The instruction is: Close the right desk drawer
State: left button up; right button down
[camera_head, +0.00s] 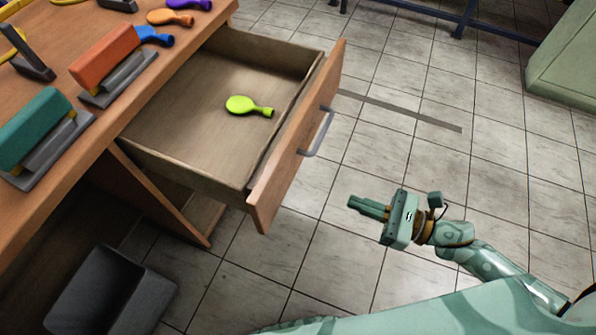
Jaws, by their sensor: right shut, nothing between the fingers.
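The desk drawer (185,138) is pulled far out from the wooden desk (45,85). Its wooden front panel (285,160) carries a grey bar handle (320,135) on the outer face. My right gripper (358,207) is shut and empty, above the floor to the right of the drawer front and below the handle in the picture. Its fingers point left toward the drawer front, with a gap between. My left gripper is not in view.
A grey bin (110,290) stands on the floor at lower left. A pale green cabinet (565,60) is at upper right. The tiled floor between is clear.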

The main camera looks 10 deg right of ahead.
jog(key=b, duration=0.1)
send_near(286, 176)
jog(key=x, duration=0.6)
jog(key=shift+w+a, duration=0.2)
jog(key=shift+a, duration=0.2)
